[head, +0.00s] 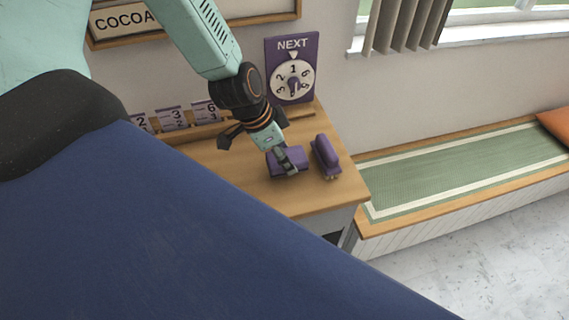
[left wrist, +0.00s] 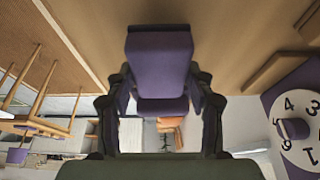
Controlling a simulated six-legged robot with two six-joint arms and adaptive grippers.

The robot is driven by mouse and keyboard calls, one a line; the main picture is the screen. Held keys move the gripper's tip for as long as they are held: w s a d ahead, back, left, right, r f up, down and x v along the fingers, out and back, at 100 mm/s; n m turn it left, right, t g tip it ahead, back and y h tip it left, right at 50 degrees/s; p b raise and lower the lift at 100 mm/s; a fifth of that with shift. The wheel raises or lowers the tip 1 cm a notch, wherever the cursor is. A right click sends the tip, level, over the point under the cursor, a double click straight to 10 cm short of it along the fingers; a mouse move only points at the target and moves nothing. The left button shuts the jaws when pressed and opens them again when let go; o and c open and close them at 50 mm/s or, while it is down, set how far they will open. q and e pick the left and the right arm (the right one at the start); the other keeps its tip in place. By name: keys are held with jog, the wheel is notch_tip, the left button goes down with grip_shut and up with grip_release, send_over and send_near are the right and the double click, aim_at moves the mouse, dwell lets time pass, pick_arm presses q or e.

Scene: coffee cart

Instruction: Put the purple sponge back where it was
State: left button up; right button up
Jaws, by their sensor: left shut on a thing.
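The purple sponge (head: 290,166) is a block at the right end of the wooden counter (head: 246,184). My left gripper (head: 286,158) reaches down onto it from above and is shut on it. In the left wrist view the sponge (left wrist: 160,62) sits between the two fingers of my left gripper (left wrist: 161,84). I cannot tell whether the sponge touches the counter or is just above it. My right gripper is not in view.
A purple brush-like thing (head: 326,157) stands close to the right of the sponge. Behind are a purple dial sign (head: 292,68) and number cards (head: 173,118). The counter's right edge is near. A bench with a green mat (head: 450,165) lies beyond.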

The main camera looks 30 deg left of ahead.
pick_arm(q)
jog(key=f+b, duration=0.2)
jog(key=f, duration=0.1)
jog(key=shift+a, duration=0.3)
jog(key=shift+d+r, duration=0.1)
jog(key=shift+d, duration=0.1)
jog(key=o, duration=1)
jog(key=shift+w+a+f, duration=0.1)
jog(key=shift+f, duration=0.1)
jog(key=shift+r, duration=0.15)
